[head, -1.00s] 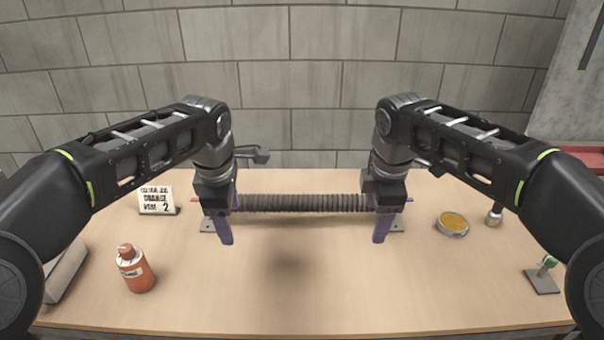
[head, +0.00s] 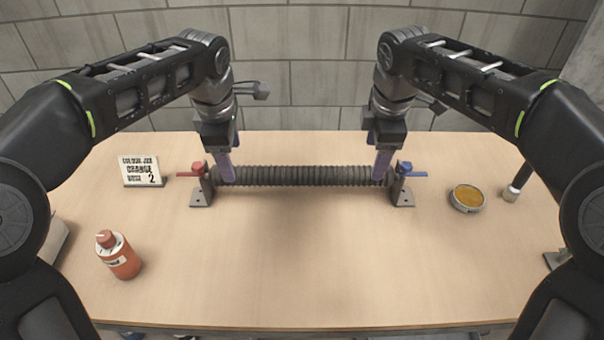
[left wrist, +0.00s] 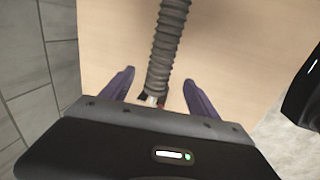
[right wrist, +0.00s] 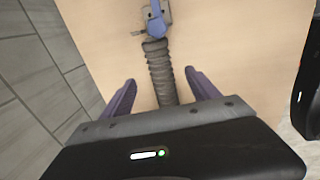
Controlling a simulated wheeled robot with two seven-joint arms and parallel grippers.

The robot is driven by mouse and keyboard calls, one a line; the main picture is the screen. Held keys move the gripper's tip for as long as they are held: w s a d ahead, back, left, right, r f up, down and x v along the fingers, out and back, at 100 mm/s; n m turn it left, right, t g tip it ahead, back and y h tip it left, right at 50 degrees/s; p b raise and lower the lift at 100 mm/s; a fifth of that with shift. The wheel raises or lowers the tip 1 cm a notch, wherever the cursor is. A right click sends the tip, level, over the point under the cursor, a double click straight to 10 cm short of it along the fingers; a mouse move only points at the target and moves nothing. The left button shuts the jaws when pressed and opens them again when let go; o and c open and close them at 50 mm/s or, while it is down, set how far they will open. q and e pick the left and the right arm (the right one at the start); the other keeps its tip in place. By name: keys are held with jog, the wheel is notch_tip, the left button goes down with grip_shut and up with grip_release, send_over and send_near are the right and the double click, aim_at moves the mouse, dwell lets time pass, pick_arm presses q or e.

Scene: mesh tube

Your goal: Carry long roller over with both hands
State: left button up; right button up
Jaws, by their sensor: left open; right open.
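The long roller (head: 303,176) is a dark grey ribbed tube. It lies level between two small grey stands, one with a red handle (head: 197,168) on the left and one with a blue handle (head: 405,168) on the right. My left gripper (head: 228,180) is open and points down at the roller's left end. My right gripper (head: 382,178) is open and points down at its right end. In the left wrist view, the roller (left wrist: 167,45) passes between the spread purple fingers. The roller also runs between the fingers in the right wrist view (right wrist: 161,72). Finger depth around it is unclear.
A sign card (head: 141,171) stands at the left, with an orange bottle (head: 118,255) in front of it. A round tin with yellow contents (head: 467,198) sits at the right, near a dark-handled tool (head: 512,193). The table front (head: 300,270) is clear.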

aim_at(235, 169)
pick_arm(q)
jog(key=f, duration=0.3)
jog(key=w+f, duration=0.1)
jog(key=f, duration=0.2)
jog(key=shift+w+f, duration=0.2)
jog(key=shift+f, duration=0.2)
pick_arm(e)
jog(key=f, duration=0.3)
jog(key=w+f, duration=0.1)
jog(key=f, duration=0.3)
jog(key=shift+w, duration=0.2)
pick_arm(q)
jog(key=shift+c, duration=0.4)
pick_arm(e)
jog(key=shift+r, duration=0.1)
jog(key=shift+c, duration=0.3)
pick_arm(q)
grip_shut()
pick_arm(e)
grip_shut()
pick_arm(q)
jog(key=shift+r, duration=0.1)
